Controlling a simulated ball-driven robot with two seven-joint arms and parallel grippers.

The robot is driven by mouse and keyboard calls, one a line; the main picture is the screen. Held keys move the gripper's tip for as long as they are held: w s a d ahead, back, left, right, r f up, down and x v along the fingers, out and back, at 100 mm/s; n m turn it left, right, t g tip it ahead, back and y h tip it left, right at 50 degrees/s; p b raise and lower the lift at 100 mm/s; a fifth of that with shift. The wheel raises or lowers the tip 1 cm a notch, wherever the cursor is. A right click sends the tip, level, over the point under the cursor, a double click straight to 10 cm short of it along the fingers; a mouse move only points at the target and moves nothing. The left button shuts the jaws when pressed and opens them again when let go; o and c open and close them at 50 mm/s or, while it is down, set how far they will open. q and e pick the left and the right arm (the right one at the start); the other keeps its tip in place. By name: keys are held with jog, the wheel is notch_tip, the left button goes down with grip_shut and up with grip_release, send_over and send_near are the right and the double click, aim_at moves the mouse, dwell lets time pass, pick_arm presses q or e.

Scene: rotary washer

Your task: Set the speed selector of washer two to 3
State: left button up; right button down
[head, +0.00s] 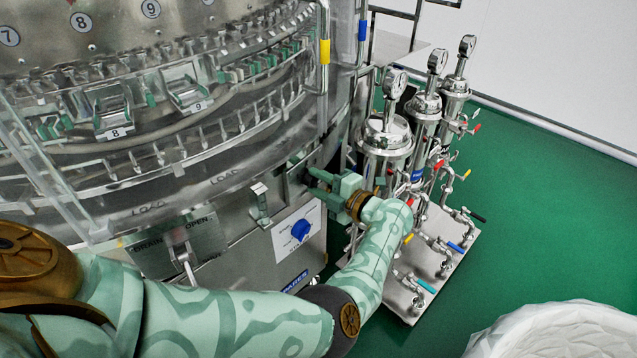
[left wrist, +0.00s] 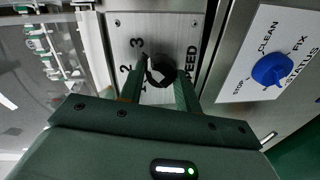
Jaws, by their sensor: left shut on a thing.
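The speed selector is a round black knob (left wrist: 160,66) on a metal plate (left wrist: 165,25) in the left wrist view. The plate reads SPEED on the right and 1, 2, 3 on the left of the knob. My left gripper (head: 318,184) reaches the washer's front panel; it also shows in the left wrist view (left wrist: 159,84), its two fingers shut on the knob from both sides. A pale patch shows on the knob's face; I cannot tell which number it points at. The gripper hides the knob in the head view. My right gripper is not in view.
A blue status knob (head: 301,230) with CLEAN, FIX and STOP marks sits right beside; it also shows in the left wrist view (left wrist: 271,69). A drain lever (head: 186,258) is on the left. Steel filter housings with gauges (head: 388,138) stand close right of my arm.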

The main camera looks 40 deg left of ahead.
pick_arm(q)
jog(key=o, duration=1)
jog(key=d, duration=0.3)
jog(key=shift+r, duration=0.1)
jog(key=shift+s+d+r+p, duration=0.1)
jog(key=shift+d+r+p, duration=0.1)
jog(key=shift+d, duration=2)
jog(key=shift+d+r+p, duration=0.1)
jog(key=shift+d+r, duration=0.05)
jog(key=shift+d, duration=2.1)
jog(key=shift+s+d+r+p, duration=0.1)
jog(key=shift+d+r, duration=0.1)
jog(key=shift+d, duration=2)
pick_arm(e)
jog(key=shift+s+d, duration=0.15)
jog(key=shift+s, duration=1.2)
